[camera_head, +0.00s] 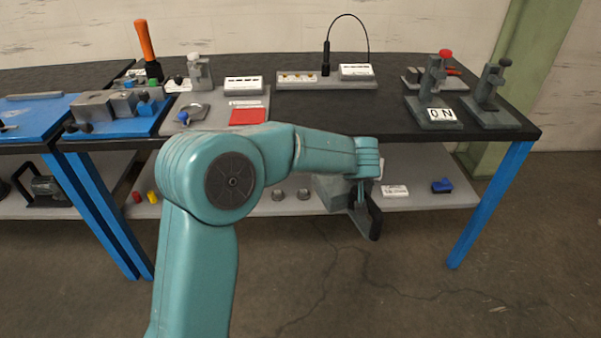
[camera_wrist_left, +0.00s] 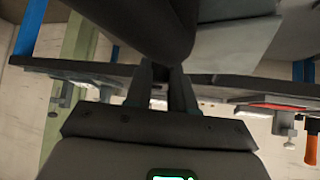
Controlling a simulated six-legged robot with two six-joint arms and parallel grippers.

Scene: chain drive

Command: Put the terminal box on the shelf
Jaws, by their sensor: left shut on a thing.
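My left arm reaches across the front of the workbench, and its gripper (camera_head: 358,192) is at the bench's front edge, at the height of the lower shelf (camera_head: 430,197). The gripper is shut on a grey box-like thing with a dark, curved part (camera_head: 374,218), which I take to be the terminal box (camera_head: 330,188). My wrist and fingers partly hide it. In the left wrist view a large dark rounded part (camera_wrist_left: 140,25) fills the space beyond the fingers (camera_wrist_left: 163,88). I cannot tell whether the box touches the shelf. My right gripper is not in view.
The dark benchtop (camera_head: 380,120) lies just above the shelf, on blue legs (camera_head: 490,205). On the shelf are a white label block (camera_head: 394,191), a blue block (camera_head: 442,186) and small round parts (camera_head: 303,194). Grey clamp stands (camera_head: 490,100) are on the benchtop at right.

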